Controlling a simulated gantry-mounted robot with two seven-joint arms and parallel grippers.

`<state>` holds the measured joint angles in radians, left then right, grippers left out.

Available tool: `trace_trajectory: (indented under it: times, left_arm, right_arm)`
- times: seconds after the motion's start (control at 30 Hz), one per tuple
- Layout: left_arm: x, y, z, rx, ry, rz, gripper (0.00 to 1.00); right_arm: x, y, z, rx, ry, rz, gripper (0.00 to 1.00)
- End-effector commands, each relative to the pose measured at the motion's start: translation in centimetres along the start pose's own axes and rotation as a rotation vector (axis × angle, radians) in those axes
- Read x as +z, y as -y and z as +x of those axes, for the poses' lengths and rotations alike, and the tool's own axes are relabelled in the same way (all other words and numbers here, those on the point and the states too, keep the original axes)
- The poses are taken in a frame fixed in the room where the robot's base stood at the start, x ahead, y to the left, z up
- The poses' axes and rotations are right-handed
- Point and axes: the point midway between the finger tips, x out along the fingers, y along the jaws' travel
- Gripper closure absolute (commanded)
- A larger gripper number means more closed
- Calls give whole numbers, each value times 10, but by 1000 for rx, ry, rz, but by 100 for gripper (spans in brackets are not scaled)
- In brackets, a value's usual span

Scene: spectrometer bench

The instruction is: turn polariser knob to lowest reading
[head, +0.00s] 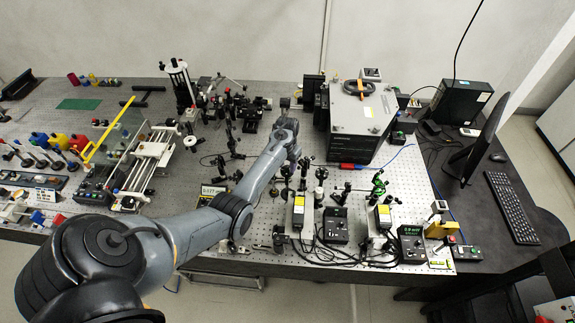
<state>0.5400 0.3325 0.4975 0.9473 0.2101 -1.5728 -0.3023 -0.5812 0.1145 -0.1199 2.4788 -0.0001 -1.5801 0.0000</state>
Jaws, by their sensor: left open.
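My left arm reaches in from the lower left across the perforated optical bench (330,215). My left gripper (299,163) is at its far end, small and dark, over the middle of the bench among post-mounted optics; it is open, and I see nothing held in it. The polariser knob cannot be told apart from the small dark mounts around the gripper. A small meter (412,240) with green characters, which seem to read in mW, stands at the front right of the bench. My right gripper is not in view.
A large dark instrument box (360,120) stands just right of the gripper. Black control boxes (336,225) and cables crowd the front edge. A white-railed stage (150,165) is at left. A monitor (480,140) and keyboard (511,207) are on the right desk.

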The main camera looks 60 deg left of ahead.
Motion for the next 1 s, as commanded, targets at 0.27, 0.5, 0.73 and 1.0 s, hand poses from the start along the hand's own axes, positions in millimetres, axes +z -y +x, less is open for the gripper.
trace_trajectory:
  times: [0.27, 0.5, 0.73, 1.0]
  left_arm:
    - [0, 0, 0, 0, 0, 0, 78]
    - [0, 0, 0, 0, 0, 0, 100]
    - [0, 0, -1, 0, 0, -20, 100]
    - [0, 0, -2, 1, 1, -150, 100]
  right_arm:
    - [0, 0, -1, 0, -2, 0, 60]
    - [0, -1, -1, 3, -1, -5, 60]
    - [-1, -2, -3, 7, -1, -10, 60]
    - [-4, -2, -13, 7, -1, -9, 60]
